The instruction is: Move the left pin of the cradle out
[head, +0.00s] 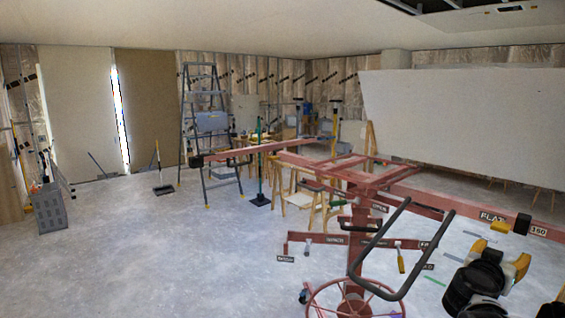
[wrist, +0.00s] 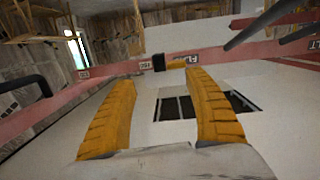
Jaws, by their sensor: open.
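The red cradle (head: 340,172) tops the panel lift, with a red bar reaching right. On that bar, near plates reading FLAT and 150, is a yellow piece (head: 500,227) beside a black block (head: 522,223). The yellow piece (wrist: 176,64) and black block (wrist: 158,62) also show in the wrist view, beyond the fingertips. I cannot tell whether this is the left pin. My gripper (head: 500,255) is open and empty, just below the yellow piece in the head view. Its yellow fingers (wrist: 160,80) are spread apart.
The lift's black handle (head: 385,250) and red wheel (head: 352,300) stand left of my gripper. A ladder (head: 205,130), sawhorses (head: 300,200) and a broom (head: 162,185) stand farther back. A large white panel (head: 460,120) is behind.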

